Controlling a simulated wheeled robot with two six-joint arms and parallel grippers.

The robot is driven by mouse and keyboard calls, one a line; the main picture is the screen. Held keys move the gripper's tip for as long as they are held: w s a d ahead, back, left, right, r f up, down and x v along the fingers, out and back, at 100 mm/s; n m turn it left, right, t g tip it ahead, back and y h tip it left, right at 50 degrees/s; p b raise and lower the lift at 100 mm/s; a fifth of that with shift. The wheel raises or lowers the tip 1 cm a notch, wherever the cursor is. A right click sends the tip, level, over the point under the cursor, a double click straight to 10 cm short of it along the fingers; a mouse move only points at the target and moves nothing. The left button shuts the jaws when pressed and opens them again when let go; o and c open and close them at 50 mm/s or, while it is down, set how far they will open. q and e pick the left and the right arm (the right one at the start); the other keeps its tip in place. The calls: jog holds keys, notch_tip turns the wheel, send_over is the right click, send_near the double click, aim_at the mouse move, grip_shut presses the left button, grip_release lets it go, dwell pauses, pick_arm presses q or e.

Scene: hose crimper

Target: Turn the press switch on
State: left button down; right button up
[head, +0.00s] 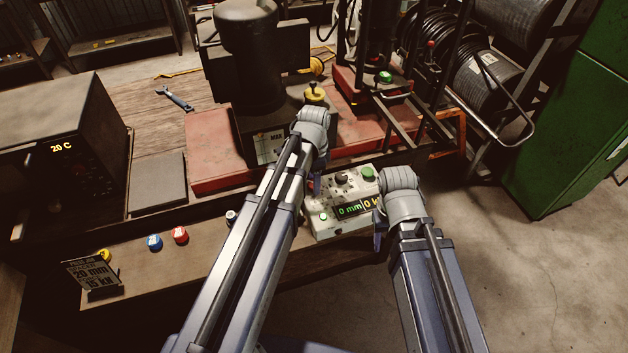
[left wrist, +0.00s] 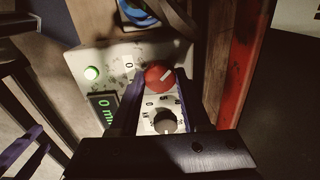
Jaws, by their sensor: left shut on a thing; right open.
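The press control box (head: 318,225) is pale and stands at the front edge of the bench, with a lit display (head: 350,210) reading 0 mm. In the left wrist view a round red switch knob (left wrist: 158,77) with a white line pointing to the upper right sits on the panel, beside a "0" mark. My left gripper (left wrist: 154,80) is shut on this red knob, one finger on each side. In the head view my left gripper (head: 315,186) covers most of the knob. My right gripper (head: 378,238) is open and empty at the box's right side.
A green button (head: 368,173) is on the box's far right. The press (head: 245,70) stands behind; a sign (head: 92,272) is front left.

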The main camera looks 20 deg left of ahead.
pick_arm(q)
jog(key=shift+c, duration=1.8)
grip_release()
jog(key=shift+r, duration=0.1)
notch_tip(320, 180, up, 8)
jog(key=p, duration=0.8)
jog(key=shift+f, duration=0.2)
jog(key=shift+d+f, duration=0.1)
jog(key=s+d+f+n+b, duration=0.3)
jog(key=s+d, duration=0.2)
jog(key=s, duration=0.2)
jog(key=s+d+f+n+y+b, duration=0.1)
jog(key=s+d+f+n+b, duration=0.2)
jog(key=s, duration=0.4)
jog(key=shift+s+d+n, duration=0.2)
jog(key=shift+d+n, duration=0.6)
jog(key=shift+d, duration=0.4)
